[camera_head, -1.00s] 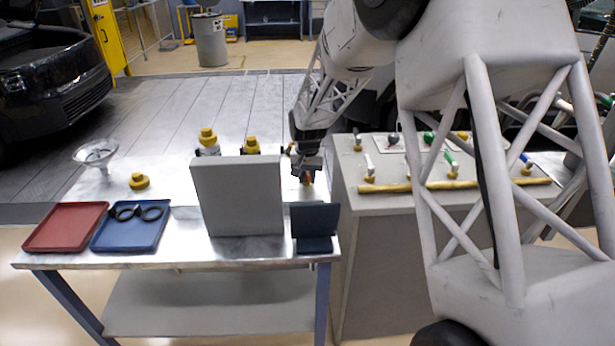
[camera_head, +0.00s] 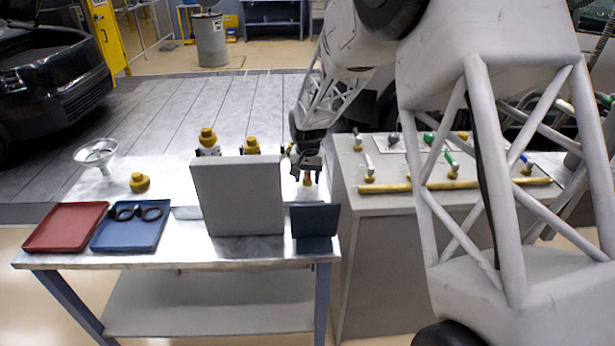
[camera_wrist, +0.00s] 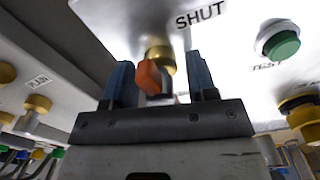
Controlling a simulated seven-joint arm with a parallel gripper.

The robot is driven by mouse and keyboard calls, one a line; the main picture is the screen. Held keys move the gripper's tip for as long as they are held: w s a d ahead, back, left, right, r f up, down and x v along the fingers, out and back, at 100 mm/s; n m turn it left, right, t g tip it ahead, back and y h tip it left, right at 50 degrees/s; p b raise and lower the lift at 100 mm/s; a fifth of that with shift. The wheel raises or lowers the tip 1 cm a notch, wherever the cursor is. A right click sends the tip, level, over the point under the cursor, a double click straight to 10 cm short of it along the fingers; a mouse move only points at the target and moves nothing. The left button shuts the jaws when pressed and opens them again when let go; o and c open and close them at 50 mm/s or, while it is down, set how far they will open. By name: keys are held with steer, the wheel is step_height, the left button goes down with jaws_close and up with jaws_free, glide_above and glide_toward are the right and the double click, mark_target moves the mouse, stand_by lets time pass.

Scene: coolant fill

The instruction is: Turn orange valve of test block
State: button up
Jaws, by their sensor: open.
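The orange valve handle (camera_wrist: 150,77) sits on a brass stem (camera_wrist: 160,54) on a pale panel (camera_wrist: 225,50) in the wrist view. The panel is marked SHUT and TEST. My gripper (camera_wrist: 163,76) is open, with one blue finger on each side of the handle. Gaps show between the handle and both fingers, the wider one on the right. In the head view my gripper (camera_head: 305,168) is at the right end of the metal table, just above a small brass-coloured part (camera_head: 307,180). The orange handle cannot be made out there.
A green button (camera_wrist: 283,44) is right of the valve. An upright grey box (camera_head: 238,197) and a dark blue stand (camera_head: 315,222) are close by on the table. Red (camera_head: 66,228) and blue (camera_head: 128,237) trays lie left. A bench (camera_head: 375,205) with a brass pipe is right.

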steer(key=shift+r, duration=0.15)
steer(key=shift+r, duration=3.75)
steer(key=shift+s+r, duration=0.1)
steer(key=shift+s+d+r, duration=0.15)
steer(key=shift+s+r, duration=0.05)
steer(key=s+d+r, duration=0.3)
steer(key=s+r, duration=0.1)
steer(key=s, duration=0.3)
steer(key=s+d+r+n+t, duration=0.1)
steer(key=s+d+r, duration=0.1)
steer(key=s+r, duration=0.35)
steer(key=s+d+r, duration=0.2)
steer(key=s+d, duration=0.1)
steer(key=s, duration=0.6)
steer(key=s+d, duration=0.2)
steer(key=s, duration=1)
steer(key=s+d+n+t, duration=0.1)
steer(key=s+d, duration=0.1)
steer(key=s, duration=1)
steer(key=shift+s+d+f+t, duration=0.15)
steer(key=shift+d+t, duration=0.15)
